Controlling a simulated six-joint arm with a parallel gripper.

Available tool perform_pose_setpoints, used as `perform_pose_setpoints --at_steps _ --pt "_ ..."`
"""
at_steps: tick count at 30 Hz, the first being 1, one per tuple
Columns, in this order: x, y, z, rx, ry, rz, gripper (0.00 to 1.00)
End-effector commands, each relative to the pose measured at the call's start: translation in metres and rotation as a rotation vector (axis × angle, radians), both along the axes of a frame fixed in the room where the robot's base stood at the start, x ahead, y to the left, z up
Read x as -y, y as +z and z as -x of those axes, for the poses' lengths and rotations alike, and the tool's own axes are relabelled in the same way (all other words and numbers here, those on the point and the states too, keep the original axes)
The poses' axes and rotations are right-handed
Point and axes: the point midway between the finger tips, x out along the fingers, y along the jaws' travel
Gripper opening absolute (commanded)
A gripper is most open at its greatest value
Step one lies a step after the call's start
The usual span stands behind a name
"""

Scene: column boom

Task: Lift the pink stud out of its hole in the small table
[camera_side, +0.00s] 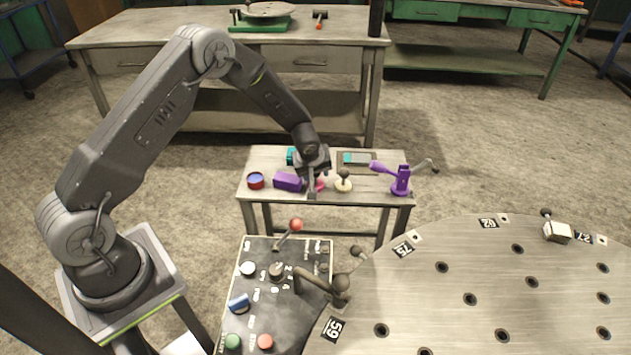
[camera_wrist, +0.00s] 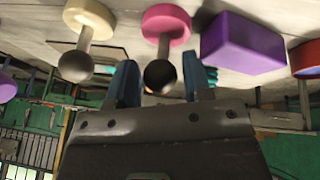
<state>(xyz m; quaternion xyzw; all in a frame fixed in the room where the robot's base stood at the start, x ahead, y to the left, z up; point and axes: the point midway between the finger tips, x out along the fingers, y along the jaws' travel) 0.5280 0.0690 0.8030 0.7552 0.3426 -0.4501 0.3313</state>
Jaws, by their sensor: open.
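The pink stud (camera_wrist: 166,24) has a round pink collar, a pale stem and a dark ball knob. It is upright on the small table (camera_side: 270,160); whether its lower end is in a hole is hidden. In the side view the pink stud (camera_side: 320,185) shows only partly behind my gripper (camera_side: 313,184). In the wrist view my gripper (camera_wrist: 162,78) is open, its fingers on either side of the dark ball with gaps visible. The fingers do not appear to touch it.
A cream stud (camera_side: 343,182) with a dark ball stands close on the right. A purple block (camera_side: 289,182) is close on the left, with a red-rimmed round dish (camera_side: 256,181) beyond it. A purple lever fixture (camera_side: 401,181) stands at the table's right end.

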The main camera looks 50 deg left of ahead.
Motion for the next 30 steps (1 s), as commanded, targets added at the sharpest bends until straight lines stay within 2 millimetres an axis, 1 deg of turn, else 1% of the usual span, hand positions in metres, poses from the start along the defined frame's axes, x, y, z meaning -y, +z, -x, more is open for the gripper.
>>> perform_pose_setpoints --at_steps 2,8,18,20,26,28,30 --pt "-0.001 -0.004 -0.001 0.0 0.0 0.0 0.46" --pt "-0.001 -0.003 -0.001 0.0 0.001 0.0 0.46" --pt "-0.001 -0.003 -0.001 0.0 0.0 0.0 0.13" --pt "-0.001 -0.003 -0.001 0.002 0.001 0.0 0.09" --pt "-0.001 -0.002 -0.002 0.002 0.001 0.0 0.08" --pt "-0.001 0.002 -0.002 0.002 0.001 -0.001 0.08" --pt "-0.001 0.01 -0.002 0.004 0.003 0.0 0.08"
